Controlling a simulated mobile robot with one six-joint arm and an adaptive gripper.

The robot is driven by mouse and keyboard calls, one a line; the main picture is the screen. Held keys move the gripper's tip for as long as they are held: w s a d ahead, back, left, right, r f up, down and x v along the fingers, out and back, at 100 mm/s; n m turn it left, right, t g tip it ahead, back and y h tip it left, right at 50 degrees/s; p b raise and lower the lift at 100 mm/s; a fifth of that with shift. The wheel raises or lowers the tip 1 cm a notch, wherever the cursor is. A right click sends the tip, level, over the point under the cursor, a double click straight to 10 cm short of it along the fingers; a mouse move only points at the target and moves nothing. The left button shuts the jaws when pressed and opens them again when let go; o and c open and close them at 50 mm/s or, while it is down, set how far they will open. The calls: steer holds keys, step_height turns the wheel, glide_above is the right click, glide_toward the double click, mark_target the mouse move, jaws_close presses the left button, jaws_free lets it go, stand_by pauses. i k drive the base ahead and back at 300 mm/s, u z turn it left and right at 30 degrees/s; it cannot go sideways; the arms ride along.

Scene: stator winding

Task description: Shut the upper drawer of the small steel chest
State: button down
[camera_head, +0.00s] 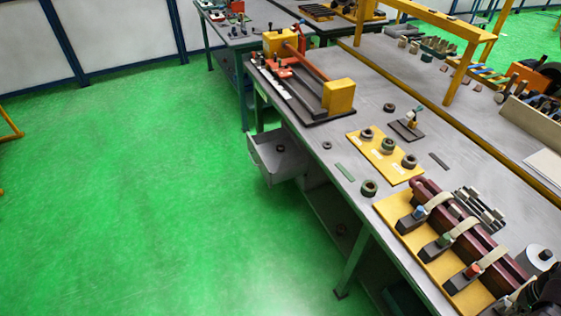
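A grey steel drawer (272,176) juts out from under the front edge of the long workbench, left of the picture's middle. It stands open towards the green floor. A small dark round part lies inside it. The chest body behind it is mostly hidden under the bench top, and I cannot make out a second drawer. I cannot identify my gripper in this view. A dark shape (548,292) is cut off at the lower right corner, and I cannot tell what it is.
The workbench (345,150) carries a yellow-ended fixture (338,97), a yellow plate with rings (378,158) and a yellow board with strapped dark red bars (423,244). A bench leg (354,262) stands right of the drawer. The green floor (140,190) is clear at left.

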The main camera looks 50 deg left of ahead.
mark_target(276, 167)
steer(key=z, duration=1.15)
steer(key=k, duration=0.9)
steer(key=z, duration=1.1)
steer(key=k, duration=0.2)
steer(key=u, duration=2.95)
